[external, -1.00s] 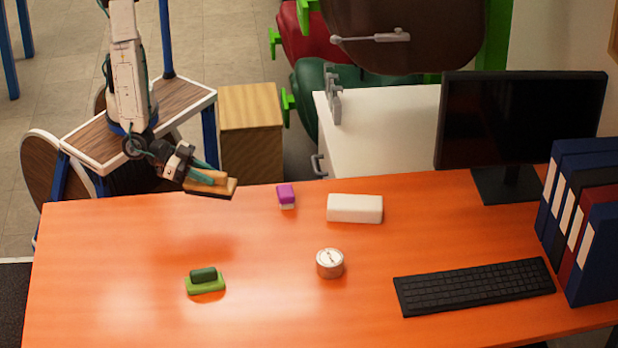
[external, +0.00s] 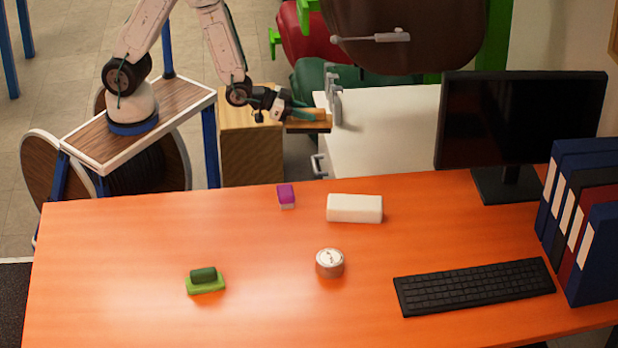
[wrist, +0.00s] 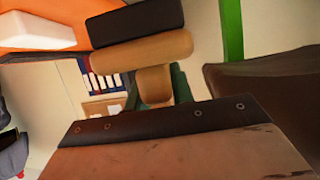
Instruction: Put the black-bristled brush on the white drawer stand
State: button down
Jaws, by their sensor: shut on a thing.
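The wooden brush (external: 320,123) is held by my gripper (external: 298,114), which is shut on it. In the wrist view its black bristles (wrist: 137,20), tan body (wrist: 140,52) and stubby handle (wrist: 154,86) show at the top middle. The white drawer stand (external: 385,130) is behind the desk, with a handle on its side. In the external view the brush's right end overlaps the stand's left back edge, close to a grey metal fixture (external: 337,105). I cannot tell its exact height over the top.
The orange desk (external: 120,250) holds a green brush (external: 205,281), a round tin (external: 329,263), a purple-topped item (external: 286,196), a white block (external: 354,208), a keyboard and a monitor (external: 520,120). A wooden box (external: 250,155) stands left of the stand. The stand's visible top is mostly clear.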

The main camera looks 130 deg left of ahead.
jog(key=s+a+n+g+y, duration=0.1)
jog(key=s+a, duration=1.2)
jog(key=a, duration=0.4)
notch_tip(320, 180, down, 20)
jog(key=f, duration=0.1)
jog(key=w+a, duration=0.3)
jog(key=w, duration=0.1)
jog(key=w+a, duration=0.3)
jog(key=w, duration=0.2)
jog(key=w+a+f, duration=0.1)
jog(key=w+a, duration=0.2)
jog(key=w, duration=0.1)
jog(key=shift+w, duration=0.35)
jog(key=shift+f, duration=1.75)
jog(key=shift+f, duration=0.1)
jog(key=c, duration=1.2)
grip_release()
